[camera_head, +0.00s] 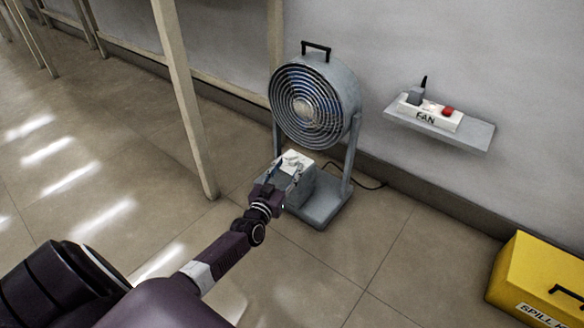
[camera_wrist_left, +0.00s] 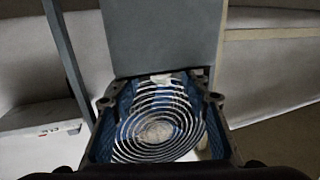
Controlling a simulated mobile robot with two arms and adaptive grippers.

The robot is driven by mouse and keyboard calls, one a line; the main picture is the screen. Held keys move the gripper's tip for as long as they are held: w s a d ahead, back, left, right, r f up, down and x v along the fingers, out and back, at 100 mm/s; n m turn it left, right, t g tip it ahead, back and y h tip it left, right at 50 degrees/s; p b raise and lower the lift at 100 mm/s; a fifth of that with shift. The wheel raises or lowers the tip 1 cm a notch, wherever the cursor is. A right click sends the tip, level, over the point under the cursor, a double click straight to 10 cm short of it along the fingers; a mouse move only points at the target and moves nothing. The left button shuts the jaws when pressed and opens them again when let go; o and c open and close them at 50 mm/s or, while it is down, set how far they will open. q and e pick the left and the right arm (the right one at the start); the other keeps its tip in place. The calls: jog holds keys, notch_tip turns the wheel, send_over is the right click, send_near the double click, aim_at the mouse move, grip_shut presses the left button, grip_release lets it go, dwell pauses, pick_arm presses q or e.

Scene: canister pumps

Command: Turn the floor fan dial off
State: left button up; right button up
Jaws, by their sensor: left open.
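The floor fan (camera_head: 312,105) stands near the wall, its round grille facing the room. Its grey control box (camera_head: 305,193) sits on the base and has a pale top panel (camera_head: 296,160). A small light shape that looks like the dial (camera_head: 291,158) is on that panel; its setting is too small to read. My left gripper (camera_head: 283,174) is open at this panel, its fingers spread. In the left wrist view, the gripper (camera_wrist_left: 160,80) has the grey box (camera_wrist_left: 162,35) beyond its tips and the grille (camera_wrist_left: 158,128) showing between its fingers. Contact with the dial cannot be told. My right gripper is out of view.
A wall shelf (camera_head: 473,136) holds a white power strip (camera_head: 432,117) labelled FAN, with a plug and a red switch. A yellow spill box (camera_head: 545,272) is at the lower right. Pale table legs (camera_head: 185,100) stand left of the fan. A cord lies behind the base.

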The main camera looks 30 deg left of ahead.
aim_at(292, 162)
pick_arm(q)
jog(key=shift+w+a+b, duration=0.15)
jog(key=shift+w+b, duration=0.2)
jog(key=shift+w, duration=0.45)
jog(key=shift+w+a+b, duration=0.1)
jog(key=shift+w+b, duration=0.25)
jog(key=shift+w, duration=0.4)
jog(key=c, duration=1.2)
